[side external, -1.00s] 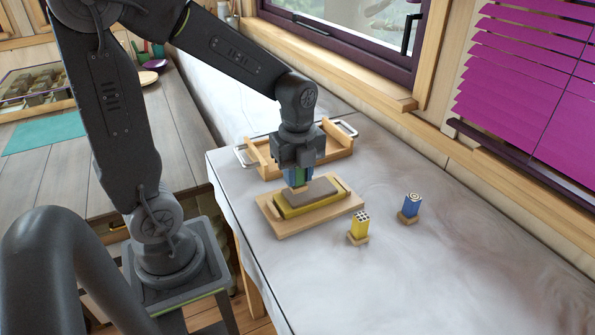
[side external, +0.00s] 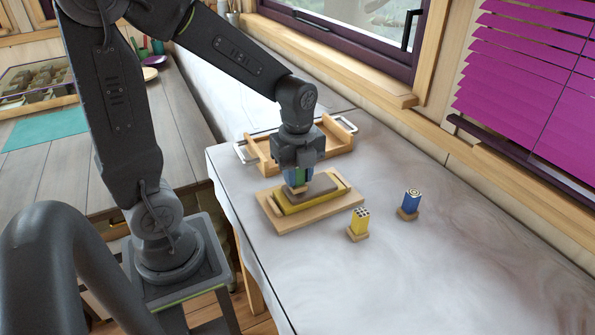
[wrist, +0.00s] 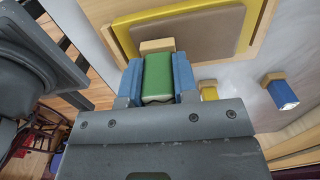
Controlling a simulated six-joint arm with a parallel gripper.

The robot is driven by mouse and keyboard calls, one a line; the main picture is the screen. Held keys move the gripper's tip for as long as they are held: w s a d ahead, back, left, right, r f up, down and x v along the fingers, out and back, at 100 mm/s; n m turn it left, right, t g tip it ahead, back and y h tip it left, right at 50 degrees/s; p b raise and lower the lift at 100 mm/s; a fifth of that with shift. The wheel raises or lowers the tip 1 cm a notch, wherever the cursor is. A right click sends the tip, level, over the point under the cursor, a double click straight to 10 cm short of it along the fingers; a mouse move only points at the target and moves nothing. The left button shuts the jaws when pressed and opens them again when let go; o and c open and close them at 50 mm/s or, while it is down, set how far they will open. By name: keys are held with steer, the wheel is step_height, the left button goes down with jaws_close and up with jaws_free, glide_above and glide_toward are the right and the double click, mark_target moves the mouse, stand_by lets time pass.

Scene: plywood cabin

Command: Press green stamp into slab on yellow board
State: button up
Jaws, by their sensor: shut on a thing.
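My gripper (side external: 298,176) is shut on the green stamp (wrist: 158,77), with blue fingers on both sides of it. In the side view the stamp is mostly hidden between the fingers. The grey-brown slab (side external: 318,187) lies on the yellow board (side external: 309,201), which sits on a wooden base (side external: 283,225). The stamp's wooden end (wrist: 156,46) points toward the slab (wrist: 200,36) and is over or at its near-left part in the side view. I cannot tell whether it touches the slab.
A wooden tray with metal handles (side external: 338,139) is behind the board. The marbled counter (side external: 430,270) is clear at the front right.

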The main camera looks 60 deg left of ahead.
steer(key=shift+f, duration=0.4)
stand_by(1.0)
steer(key=shift+r, duration=3.55)
